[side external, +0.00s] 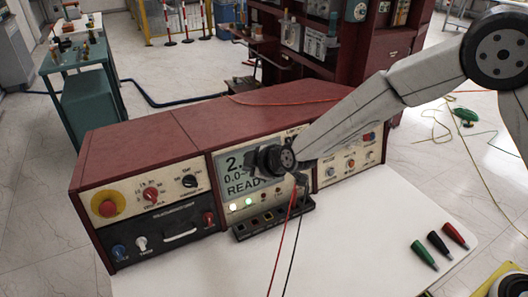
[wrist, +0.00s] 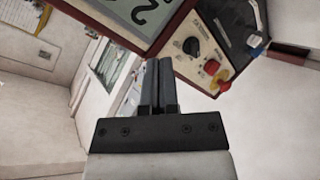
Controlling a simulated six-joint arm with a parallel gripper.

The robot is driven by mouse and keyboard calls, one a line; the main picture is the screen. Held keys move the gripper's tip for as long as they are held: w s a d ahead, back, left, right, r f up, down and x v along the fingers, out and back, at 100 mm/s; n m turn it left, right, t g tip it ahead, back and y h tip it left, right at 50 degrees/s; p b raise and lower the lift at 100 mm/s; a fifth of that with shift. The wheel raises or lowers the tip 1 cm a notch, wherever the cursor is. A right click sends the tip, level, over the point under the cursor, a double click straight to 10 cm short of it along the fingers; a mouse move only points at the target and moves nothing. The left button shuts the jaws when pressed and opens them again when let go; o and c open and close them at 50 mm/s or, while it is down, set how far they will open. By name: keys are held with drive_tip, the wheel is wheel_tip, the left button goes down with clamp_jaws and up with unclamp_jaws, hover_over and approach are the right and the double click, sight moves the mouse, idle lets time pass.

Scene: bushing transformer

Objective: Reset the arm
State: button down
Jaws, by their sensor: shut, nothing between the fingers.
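My gripper (side external: 240,147) is in front of the display (side external: 243,172) of a maroon test unit (side external: 150,148). In the wrist view my gripper (wrist: 159,64) shows two dark fingers pressed together, with nothing between them. A corner of the display (wrist: 125,12) shows beyond the fingertips, tilted in that picture. The display reads READY in the side view. My wrist hides part of the unit's front.
Green (side external: 424,254), black (side external: 439,244) and red (side external: 455,236) connectors lie on the white table (side external: 350,240). The table between is clear.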

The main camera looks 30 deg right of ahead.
drive_tip(key=s+d+m+g+h, duration=0.1)
drive_tip(key=s+d+m+g, duration=0.2)
drive_tip(key=s+d+m, duration=0.3)
drive_tip(key=s+d+r+m+g+h, duration=0.1)
drive_tip(key=s+d+m+g, duration=0.3)
drive_tip(key=s+d, duration=1.3)
drive_tip(key=s+m+h, duration=0.1)
drive_tip(key=s+m, duration=0.1)
drive_tip(key=s, duration=0.1)
drive_tip(key=shift+d, duration=0.15)
